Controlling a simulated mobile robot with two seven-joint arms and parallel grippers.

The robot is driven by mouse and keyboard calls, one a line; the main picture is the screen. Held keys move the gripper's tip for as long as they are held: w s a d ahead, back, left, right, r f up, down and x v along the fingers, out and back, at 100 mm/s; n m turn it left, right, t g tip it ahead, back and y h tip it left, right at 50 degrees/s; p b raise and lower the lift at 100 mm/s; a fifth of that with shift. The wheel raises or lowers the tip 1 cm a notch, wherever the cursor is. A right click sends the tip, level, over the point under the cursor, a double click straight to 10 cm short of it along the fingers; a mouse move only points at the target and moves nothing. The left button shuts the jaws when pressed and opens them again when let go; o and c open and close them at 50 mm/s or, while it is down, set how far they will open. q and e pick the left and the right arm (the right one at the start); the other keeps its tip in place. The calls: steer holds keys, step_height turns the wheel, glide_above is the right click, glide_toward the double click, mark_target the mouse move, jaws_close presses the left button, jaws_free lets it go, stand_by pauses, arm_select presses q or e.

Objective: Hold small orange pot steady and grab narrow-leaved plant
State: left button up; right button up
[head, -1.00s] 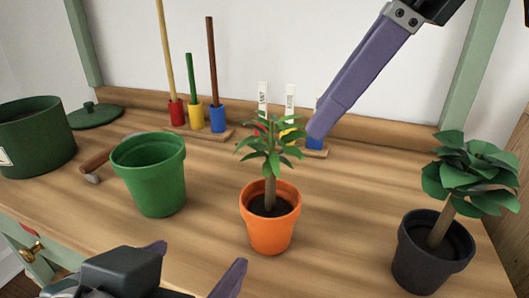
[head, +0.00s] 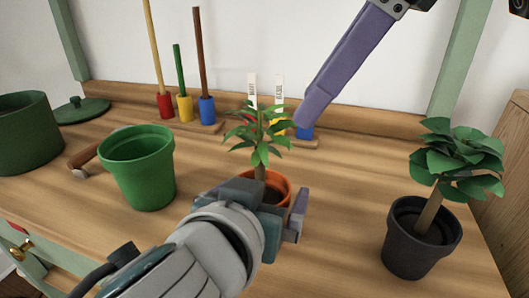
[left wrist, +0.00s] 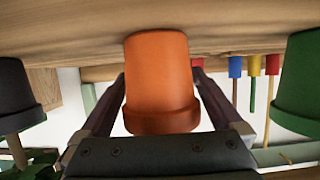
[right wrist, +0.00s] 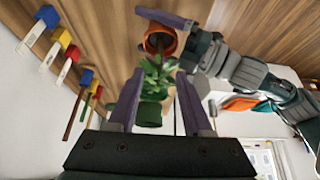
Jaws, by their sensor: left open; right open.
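The small orange pot (head: 280,186) stands upright on the wooden bench, partly hidden behind my left gripper in the head view. The narrow-leaved plant (head: 260,135) grows from dark soil in it. My left gripper (head: 258,195) is open, low at the pot's near side. In the left wrist view the orange pot (left wrist: 160,80) stands between its spread fingers, with no clear contact. My right gripper (head: 308,118) is open and empty, above and to the right of the plant. In the right wrist view the leaves (right wrist: 155,75) show between its fingertips, apart from them.
An empty green pot (head: 138,165) stands left of the orange pot. A dark pot (head: 420,240) with a broad-leaved plant (head: 455,160) is at the right. A dark green bucket (head: 25,140), a trowel (head: 92,150) and upright coloured tools (head: 207,105) sit at the left and back.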

arm_select(q)
steer(key=shift+w+f, duration=0.1)
steer(key=shift+w, duration=0.05)
steer(key=c, duration=1.2)
steer(key=shift+o, duration=0.2)
